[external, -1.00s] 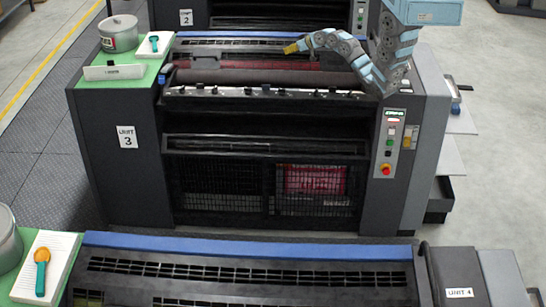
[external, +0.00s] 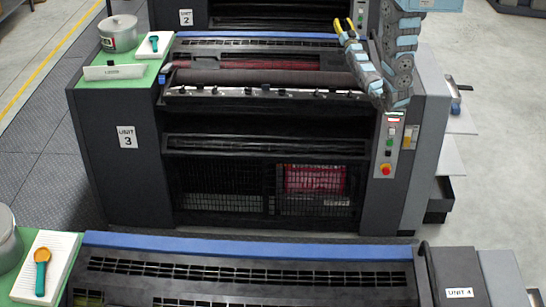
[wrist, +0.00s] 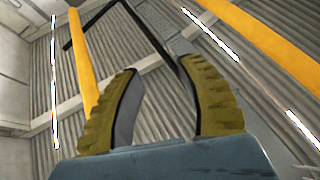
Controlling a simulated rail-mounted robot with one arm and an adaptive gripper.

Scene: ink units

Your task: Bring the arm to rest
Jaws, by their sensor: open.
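My gripper (external: 344,27) is at the upper right of the external view, above the right end of the Unit 3 press (external: 250,110). Its yellow fingers point up. In the wrist view the two ribbed yellow fingers of my gripper (wrist: 163,105) stand apart with nothing between them. Beyond them are only the ceiling and its beams. My arm is folded close to its mount at the upper right of the external view.
Unit 3's control panel (external: 389,148) is below my arm. A green shelf (external: 140,78) at left holds a metal pot (external: 119,35) and a notepad (external: 155,44). Unit 4 (external: 250,265) stands in front. The floor at right (external: 500,130) is mostly clear.

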